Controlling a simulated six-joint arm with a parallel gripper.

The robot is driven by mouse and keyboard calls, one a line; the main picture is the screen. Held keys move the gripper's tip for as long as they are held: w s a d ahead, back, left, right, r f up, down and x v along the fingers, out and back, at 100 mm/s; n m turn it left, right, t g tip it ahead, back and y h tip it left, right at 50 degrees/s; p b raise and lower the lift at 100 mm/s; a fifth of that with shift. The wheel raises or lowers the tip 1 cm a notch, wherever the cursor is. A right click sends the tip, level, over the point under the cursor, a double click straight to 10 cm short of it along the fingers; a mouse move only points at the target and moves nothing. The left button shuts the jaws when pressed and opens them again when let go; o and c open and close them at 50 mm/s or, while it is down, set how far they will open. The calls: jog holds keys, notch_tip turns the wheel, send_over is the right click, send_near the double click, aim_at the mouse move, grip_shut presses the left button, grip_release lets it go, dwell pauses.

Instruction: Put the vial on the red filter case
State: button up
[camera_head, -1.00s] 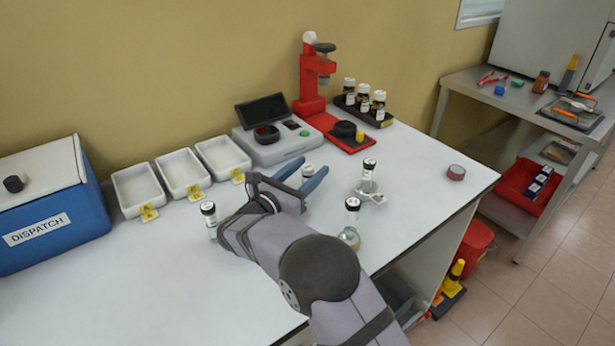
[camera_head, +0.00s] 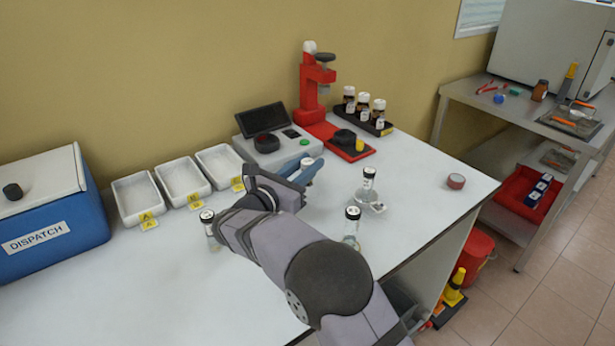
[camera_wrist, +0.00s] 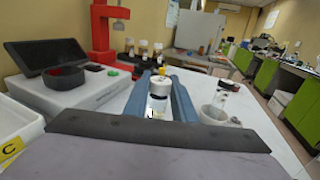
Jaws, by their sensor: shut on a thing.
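A small vial with a white cap (camera_wrist: 159,92) stands between the two blue fingers of my gripper (camera_wrist: 159,82) in the wrist view. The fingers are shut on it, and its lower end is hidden. In the head view its pale cap (camera_head: 307,163) shows between the fingertips of my gripper (camera_head: 309,166). I cannot tell whether the vial touches the table. A small round red case with a grey top (camera_head: 456,181), which looks like the red filter case, lies near the table's right edge, well right of my gripper. Its top looks bare.
Black-capped vials stand right of my gripper (camera_head: 369,184), nearer the front (camera_head: 352,226) and at left (camera_head: 208,228). Behind are a grey analyser (camera_head: 285,152), a red press (camera_head: 310,88) and a rack of brown bottles (camera_head: 382,130). White trays (camera_head: 137,195) line the wall.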

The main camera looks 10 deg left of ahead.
aim_at(308, 161)
notch_tip(308, 161, up, 6)
jog(key=shift+f, duration=0.1)
jog(key=shift+d, duration=0.1)
